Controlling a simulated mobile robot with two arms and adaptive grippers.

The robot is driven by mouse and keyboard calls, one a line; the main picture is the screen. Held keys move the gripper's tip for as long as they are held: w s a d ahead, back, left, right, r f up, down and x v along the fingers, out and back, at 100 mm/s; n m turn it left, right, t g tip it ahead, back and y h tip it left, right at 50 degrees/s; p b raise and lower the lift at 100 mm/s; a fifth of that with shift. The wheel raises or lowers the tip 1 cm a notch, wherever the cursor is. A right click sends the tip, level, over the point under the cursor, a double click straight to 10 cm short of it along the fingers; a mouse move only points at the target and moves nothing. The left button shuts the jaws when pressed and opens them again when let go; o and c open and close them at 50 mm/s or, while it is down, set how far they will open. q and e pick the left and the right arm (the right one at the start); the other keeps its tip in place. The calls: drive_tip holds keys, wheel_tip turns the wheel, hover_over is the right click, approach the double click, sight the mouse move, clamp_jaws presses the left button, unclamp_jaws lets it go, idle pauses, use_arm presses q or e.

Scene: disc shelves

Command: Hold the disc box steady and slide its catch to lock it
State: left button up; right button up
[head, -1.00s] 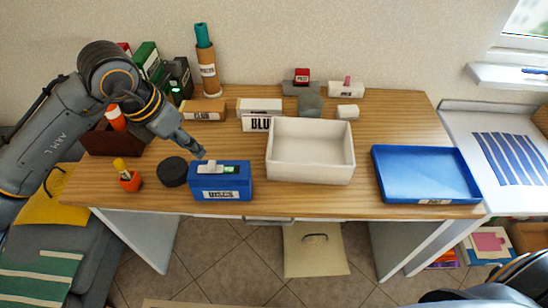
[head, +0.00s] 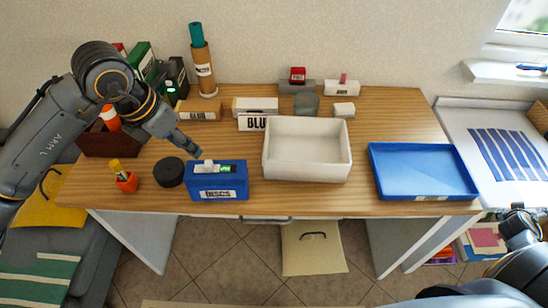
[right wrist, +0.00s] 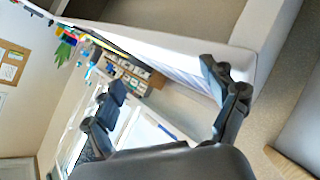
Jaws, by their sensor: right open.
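The blue disc box (head: 217,183), labelled "DISCS", stands near the front edge of the desk, left of centre. On its top is a pale strip with a raised white catch (head: 208,165) and a green patch beside it. My left gripper (head: 195,151) hangs just above and behind the box's left end, pointing down. It looks apart from the box, and its jaws are too small to read. My right gripper (right wrist: 165,82) is open and empty in the right wrist view. In the head view my right arm is at the lower right, off the desk, far from the box.
A white bin (head: 306,172) stands to the right, then a blue tray (head: 424,197). Small boxes line the back. A strip of bare desk lies behind the disc box.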

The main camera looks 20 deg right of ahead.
drive_tip(key=w+a+r+n+t, duration=0.2)
drive_tip(key=w+r+n+t, duration=0.15)
drive_tip(key=w+r, duration=0.5)
drive_tip(key=w+a+r+n+t, duration=0.2)
drive_tip(key=w+r+n+t, duration=0.15)
drive_tip(key=w+r, duration=0.55)
drive_tip(key=w+a+r+n+t+y, duration=0.3)
drive_tip(key=w+a+n+t+y, duration=0.45)
drive_tip(key=w+a+n, duration=0.85)
drive_tip(key=w+a+r+n+y, duration=0.1)
drive_tip(key=w+a+n+y, duration=0.25)
drive_tip(key=a, duration=0.55)
drive_tip(key=w+a+n+y, duration=0.2)
drive_tip(key=a+n+y, duration=0.15)
drive_tip(key=a, duration=0.45)
drive_tip(key=n+g+y, duration=1)
drive_tip(key=n+g, duration=0.5)
drive_tip(key=n, duration=1.1)
approach(222, 174)
drive_tip(key=shift+t+y, duration=0.25)
drive_tip(key=shift+t, duration=0.1)
drive_tip(key=x, duration=0.3)
drive_tip(key=f+x, duration=0.1)
drive_tip(key=x, duration=0.3)
drive_tip(key=d+f+x, duration=0.1)
drive_tip(key=x, duration=0.3)
drive_tip(key=shift+w+f, duration=0.1)
drive_tip(key=shift+w, duration=0.3)
